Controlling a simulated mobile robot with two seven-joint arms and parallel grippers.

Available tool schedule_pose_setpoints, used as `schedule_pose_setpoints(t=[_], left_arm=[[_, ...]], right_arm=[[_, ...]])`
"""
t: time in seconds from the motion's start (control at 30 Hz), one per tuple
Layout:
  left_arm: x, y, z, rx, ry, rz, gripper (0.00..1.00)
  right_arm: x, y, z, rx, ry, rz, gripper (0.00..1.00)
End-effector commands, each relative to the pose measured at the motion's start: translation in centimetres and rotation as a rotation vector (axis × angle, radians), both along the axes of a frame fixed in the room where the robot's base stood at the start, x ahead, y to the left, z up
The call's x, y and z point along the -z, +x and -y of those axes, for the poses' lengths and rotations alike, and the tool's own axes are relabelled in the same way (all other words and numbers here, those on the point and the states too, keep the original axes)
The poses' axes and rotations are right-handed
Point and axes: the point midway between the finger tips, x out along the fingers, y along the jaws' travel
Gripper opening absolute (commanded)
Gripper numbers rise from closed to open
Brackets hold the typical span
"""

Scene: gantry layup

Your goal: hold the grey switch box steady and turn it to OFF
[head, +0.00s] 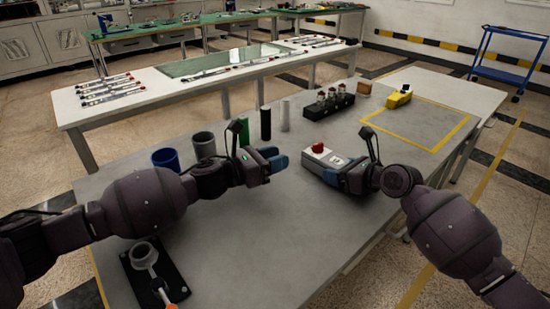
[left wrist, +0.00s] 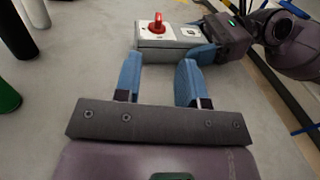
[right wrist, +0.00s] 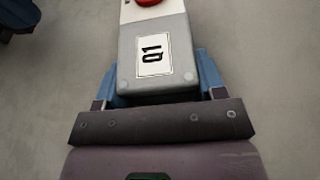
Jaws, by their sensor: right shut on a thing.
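The grey switch box (head: 326,158) sits on the grey table, with a red knob (head: 318,148) on its pale end and a label reading Q1 (right wrist: 155,54) on its grey end. My right gripper (head: 345,172) is shut on the grey end of the box, one blue finger along each side in the right wrist view (right wrist: 157,85). My left gripper (head: 278,160) is open and empty, left of the box and pointing at it. In the left wrist view the red knob (left wrist: 157,24) stands ahead of the open blue fingers (left wrist: 160,75). The knob's markings are too small to read.
A blue cup (head: 166,158), a grey cup (head: 204,145) and several upright cylinders stand behind my left arm. A black rack (head: 330,107) with bottles and a yellow device (head: 398,98) are at the back. Bare table surrounds the box.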

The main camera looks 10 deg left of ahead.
Motion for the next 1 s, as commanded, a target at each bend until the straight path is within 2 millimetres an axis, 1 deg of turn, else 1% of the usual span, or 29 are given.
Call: schedule_pose_setpoints(t=[0.17, 0.23, 0.33, 0.4, 0.43, 0.57, 0.73, 0.9, 1.0], left_arm=[[0.1, 0.0, 0.0, 0.0, 0.0, -0.001, 0.37], [0.1, 0.0, 0.0, -0.001, -0.001, -0.001, 0.3], [-0.4, 0.3, 0.2, -0.014, -0.015, -0.009, 0.14], [-1.1, 0.9, 0.4, -0.041, -0.044, -0.025, 0.04], [-1.5, 1.2, 0.6, -0.057, -0.063, -0.035, 0.0], [-4.2, 3.2, 1.5, -0.156, -0.18, -0.102, 0.0], [-8.2, 5.8, 2.4, -0.309, -0.387, -0.227, 0.0], [-11.7, 7.4, 3.2, -0.444, -0.603, -0.364, 0.0], [-13.5, 8.0, 3.6, -0.517, -0.732, -0.45, 0.0]], right_arm=[[0.2, 0.0, 0.0, 0.0, -0.002, -0.003, 0.32], [0.2, 0.0, 0.0, 0.0, -0.002, -0.003, 0.32], [0.2, 0.0, 0.0, 0.0, -0.002, -0.003, 0.32], [0.2, 0.0, 0.0, 0.0, -0.002, -0.003, 0.32], [0.2, 0.0, 0.0, 0.0, -0.002, -0.003, 0.32], [0.2, 0.0, 0.0, -0.001, -0.002, -0.003, 0.32], [0.2, 0.0, 0.0, -0.001, -0.002, -0.003, 0.32], [0.2, 0.0, 0.0, -0.001, -0.002, -0.003, 0.32], [0.2, 0.0, 0.0, -0.001, -0.002, -0.003, 0.32]])
